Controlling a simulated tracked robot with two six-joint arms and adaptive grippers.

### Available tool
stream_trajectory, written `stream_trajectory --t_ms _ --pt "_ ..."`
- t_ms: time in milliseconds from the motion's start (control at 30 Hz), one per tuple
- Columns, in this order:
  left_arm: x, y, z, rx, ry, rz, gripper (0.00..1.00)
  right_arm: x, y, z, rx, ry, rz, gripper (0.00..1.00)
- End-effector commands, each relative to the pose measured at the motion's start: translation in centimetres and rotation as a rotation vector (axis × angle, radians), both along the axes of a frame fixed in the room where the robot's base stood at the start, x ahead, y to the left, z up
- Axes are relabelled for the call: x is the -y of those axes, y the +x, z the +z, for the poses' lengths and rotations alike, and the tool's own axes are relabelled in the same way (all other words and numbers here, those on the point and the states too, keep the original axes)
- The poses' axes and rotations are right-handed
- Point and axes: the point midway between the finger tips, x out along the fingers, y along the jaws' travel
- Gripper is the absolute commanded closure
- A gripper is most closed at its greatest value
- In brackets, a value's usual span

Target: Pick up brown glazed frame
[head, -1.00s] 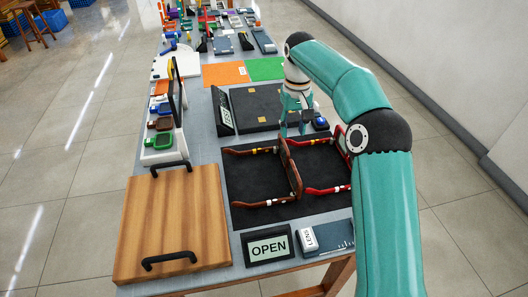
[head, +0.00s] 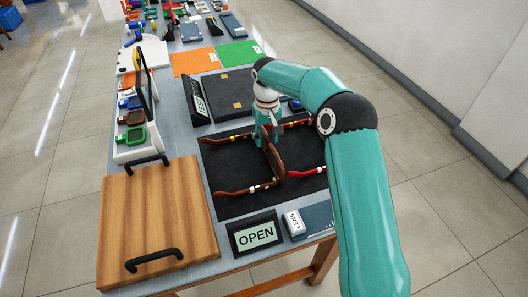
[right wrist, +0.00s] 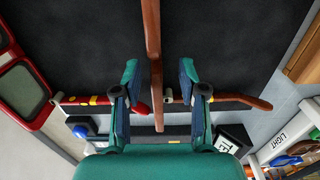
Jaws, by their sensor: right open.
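The brown glazed frame (head: 274,163) stands on a black mat (head: 222,158), its front upright and its temples reaching left. My right gripper (head: 266,138) is open over the far end of the brown front. In the right wrist view, my right gripper (right wrist: 158,75) has its fingers on either side of the brown front (right wrist: 152,40), with visible gaps, not clamped. The brown temple (right wrist: 238,100) lies to the right there. A red frame (head: 306,172) lies right of the brown one, partly hidden by my arm. My left gripper is out of view.
An OPEN sign (head: 255,235) and a LENS box (head: 294,222) stand at the near edge. A wooden board with black handles (head: 158,215) lies at left. A white rack of coloured frames (head: 128,148) stands behind it. The red frame (right wrist: 22,85) is close beside the gripper.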

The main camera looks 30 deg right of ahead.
Motion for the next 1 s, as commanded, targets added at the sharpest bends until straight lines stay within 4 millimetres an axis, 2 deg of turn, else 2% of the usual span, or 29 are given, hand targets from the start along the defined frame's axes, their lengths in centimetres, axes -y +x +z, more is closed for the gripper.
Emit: stream_trajectory --t_ms 333,633,867,900,1000 --pt "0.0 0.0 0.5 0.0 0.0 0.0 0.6 0.4 -0.1 -4.4 -0.003 0.0 0.0 0.58" --pt "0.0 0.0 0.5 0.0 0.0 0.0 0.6 0.4 -0.1 -4.9 -0.001 0.0 0.0 0.58" --pt "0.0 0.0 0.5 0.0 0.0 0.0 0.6 0.4 -0.1 -4.8 0.0 0.0 0.0 0.97" --pt "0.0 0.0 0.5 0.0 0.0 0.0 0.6 0.4 -0.1 -4.8 0.0 0.0 0.0 1.0" --pt "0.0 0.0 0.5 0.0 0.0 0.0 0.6 0.4 -0.1 -4.8 0.0 0.0 0.0 1.0"
